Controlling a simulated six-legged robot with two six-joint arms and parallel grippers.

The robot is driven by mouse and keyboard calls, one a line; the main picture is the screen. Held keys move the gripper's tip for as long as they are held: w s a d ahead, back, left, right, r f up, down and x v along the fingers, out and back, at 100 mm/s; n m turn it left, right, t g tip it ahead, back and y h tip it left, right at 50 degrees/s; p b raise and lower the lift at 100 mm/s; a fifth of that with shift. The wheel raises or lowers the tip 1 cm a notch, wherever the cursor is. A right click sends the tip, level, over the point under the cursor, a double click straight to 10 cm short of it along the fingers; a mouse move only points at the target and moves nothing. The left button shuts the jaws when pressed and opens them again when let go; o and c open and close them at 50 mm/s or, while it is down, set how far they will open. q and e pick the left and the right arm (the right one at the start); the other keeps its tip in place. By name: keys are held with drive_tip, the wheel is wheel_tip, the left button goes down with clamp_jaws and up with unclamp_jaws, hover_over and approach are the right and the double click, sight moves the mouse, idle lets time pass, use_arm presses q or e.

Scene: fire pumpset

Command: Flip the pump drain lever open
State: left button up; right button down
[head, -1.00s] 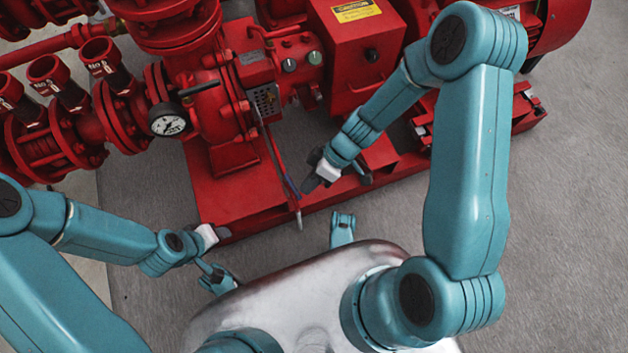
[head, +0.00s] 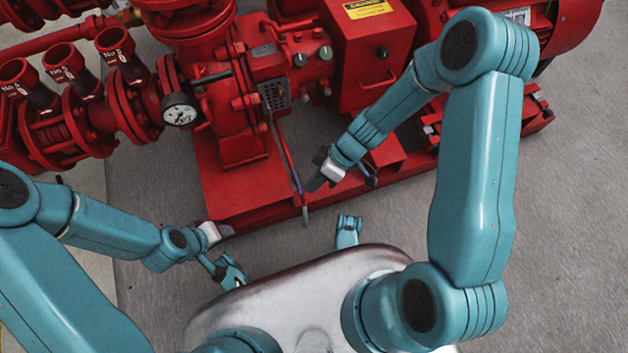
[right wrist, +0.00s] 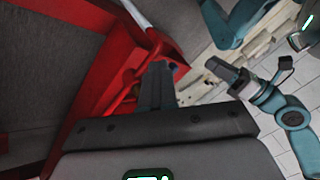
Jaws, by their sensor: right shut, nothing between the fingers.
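A long, thin red lever (head: 284,152) with a grey end slants down from the pump (head: 237,120) past the front of the red base; I cannot tell for sure that it is the drain lever. A shorter black-handled lever (head: 213,78) sits above the gauge. My right gripper (head: 311,186) is shut and empty, just right of the long lever's lower part; whether they touch is unclear. In the right wrist view its fingers (right wrist: 157,85) lie together, with a red and grey bar (right wrist: 149,32) just beyond. My left gripper (head: 226,231) is at the base's front left corner.
A white pressure gauge (head: 180,109) and red valves (head: 70,75) are at the left. A red control box (head: 372,60) stands behind my right forearm. The red base (head: 255,205) has a raised front edge. Grey floor (head: 570,190) is clear at the right.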

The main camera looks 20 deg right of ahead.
drive_tip(key=shift+s+a, duration=0.1)
drive_tip(key=shift+a, duration=0.2)
